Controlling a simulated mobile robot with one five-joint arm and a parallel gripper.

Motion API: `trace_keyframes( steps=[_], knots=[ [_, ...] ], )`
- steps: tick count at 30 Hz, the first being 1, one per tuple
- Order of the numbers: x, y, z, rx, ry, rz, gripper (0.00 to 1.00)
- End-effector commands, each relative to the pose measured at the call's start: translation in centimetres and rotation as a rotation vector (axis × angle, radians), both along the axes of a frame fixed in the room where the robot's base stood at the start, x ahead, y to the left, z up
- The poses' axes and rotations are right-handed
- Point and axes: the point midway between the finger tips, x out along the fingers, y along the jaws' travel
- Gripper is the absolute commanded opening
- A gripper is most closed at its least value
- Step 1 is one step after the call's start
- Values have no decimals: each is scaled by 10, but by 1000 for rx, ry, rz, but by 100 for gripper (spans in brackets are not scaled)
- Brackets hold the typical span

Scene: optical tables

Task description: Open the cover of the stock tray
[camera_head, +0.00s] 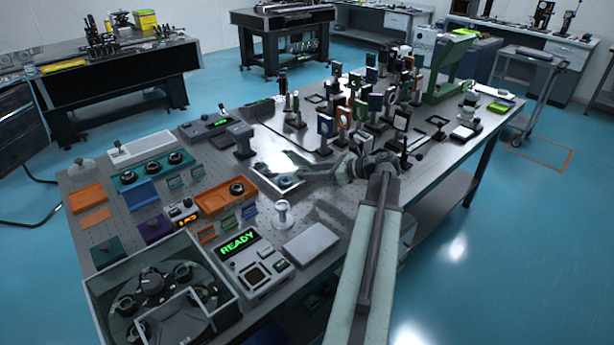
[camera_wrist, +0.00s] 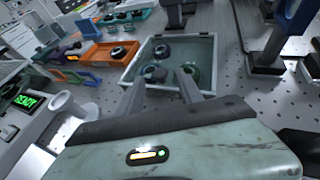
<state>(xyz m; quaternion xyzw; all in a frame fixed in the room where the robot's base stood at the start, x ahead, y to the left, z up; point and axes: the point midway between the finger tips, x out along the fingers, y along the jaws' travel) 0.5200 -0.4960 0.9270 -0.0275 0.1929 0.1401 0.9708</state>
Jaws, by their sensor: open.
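The stock tray (camera_head: 263,178) is a shallow pale-rimmed box on the optical table, left of my gripper (camera_head: 305,181) in the head view. In the wrist view the tray (camera_wrist: 134,63) lies straight ahead, with a few dark round parts inside. A clear cover (camera_wrist: 190,45) seems to lie over it. Bright glare in the head view hides detail, and I cannot tell how tightly the cover sits. My gripper (camera_wrist: 160,82) is open and empty, its two fingers apart at the tray's near edge. I cannot tell whether they touch it.
An orange tray (camera_head: 222,198) with a dark round part stands left of the stock tray. A white spool-shaped post (camera_head: 283,214) and a READY display box (camera_head: 243,250) stand nearer the front. Many upright optics mounts (camera_head: 345,118) crowd the table behind and right.

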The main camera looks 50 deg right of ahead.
Motion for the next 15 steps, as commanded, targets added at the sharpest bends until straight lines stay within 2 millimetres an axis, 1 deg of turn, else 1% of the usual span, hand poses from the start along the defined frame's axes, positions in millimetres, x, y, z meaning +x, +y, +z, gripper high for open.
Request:
trace_keyframes(
  steps=[1,3,6,9,15],
  knots=[
    [9,3,-8,0,0,2,43],
    [18,5,-11,0,1,1,43],
    [27,7,-14,0,1,0,43],
    [30,9,-14,0,1,0,43],
    [30,9,-14,-1,1,-1,43]
  ],
)
